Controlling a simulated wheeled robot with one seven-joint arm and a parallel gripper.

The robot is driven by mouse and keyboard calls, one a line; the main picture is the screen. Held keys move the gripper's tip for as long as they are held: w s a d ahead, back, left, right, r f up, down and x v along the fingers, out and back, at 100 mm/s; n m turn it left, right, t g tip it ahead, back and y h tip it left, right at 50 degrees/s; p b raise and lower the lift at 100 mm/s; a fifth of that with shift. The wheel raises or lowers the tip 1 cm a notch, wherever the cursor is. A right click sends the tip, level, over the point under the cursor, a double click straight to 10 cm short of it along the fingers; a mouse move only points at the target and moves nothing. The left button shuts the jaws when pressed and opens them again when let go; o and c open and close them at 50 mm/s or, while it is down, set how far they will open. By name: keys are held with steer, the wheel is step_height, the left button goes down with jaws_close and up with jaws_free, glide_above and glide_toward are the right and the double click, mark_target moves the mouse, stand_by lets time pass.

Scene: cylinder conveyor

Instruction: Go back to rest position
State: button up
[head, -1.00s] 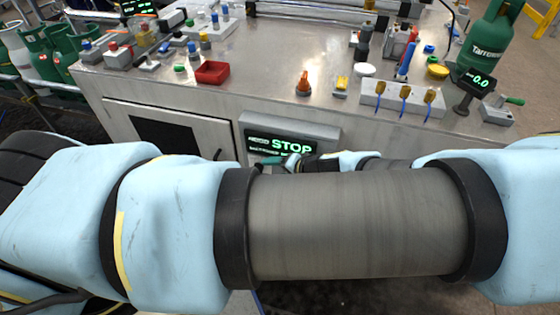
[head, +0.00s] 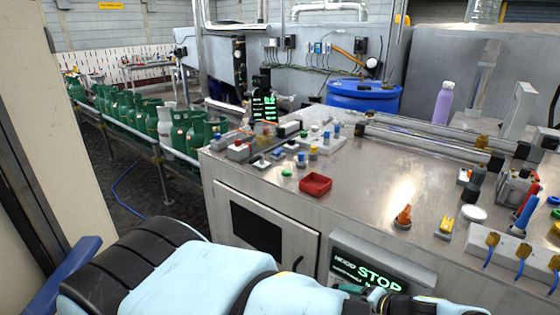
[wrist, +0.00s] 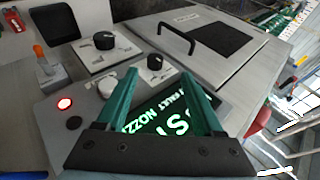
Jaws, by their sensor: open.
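My gripper (wrist: 143,95) shows in the wrist view with two green fingers spread apart and nothing between them. Behind the fingers is a panel with a lit green display (wrist: 158,118), partly hidden by them. In the head view, my pale blue and black arm crosses the bottom of the picture. The gripper end (head: 362,290) is small there, in front of the STOP display (head: 378,279) on the front of the steel bench (head: 350,195).
A red tray (head: 315,184), an orange knob (head: 404,215) and several small controls sit on the bench. Green gas cylinders (head: 120,105) line a conveyor at the left. A blue barrel (head: 363,97) stands behind the bench. A pale panel (head: 95,130) stands close at the left.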

steer(key=w+a+r+n+g+h, duration=0.2)
steer(key=w+a+r+n+g, duration=0.1)
steer(key=a+r, duration=0.9)
steer(key=w+a+r+n+g+h+b, duration=0.1)
steer(key=w+a+r+n+g, duration=0.3)
steer(key=a+r, duration=0.7)
steer(key=w+a+n, duration=0.1)
steer(key=a, duration=0.4)
steer(key=shift+w+r+n+h, duration=0.35)
steer(key=shift+r+n+h, duration=0.05)
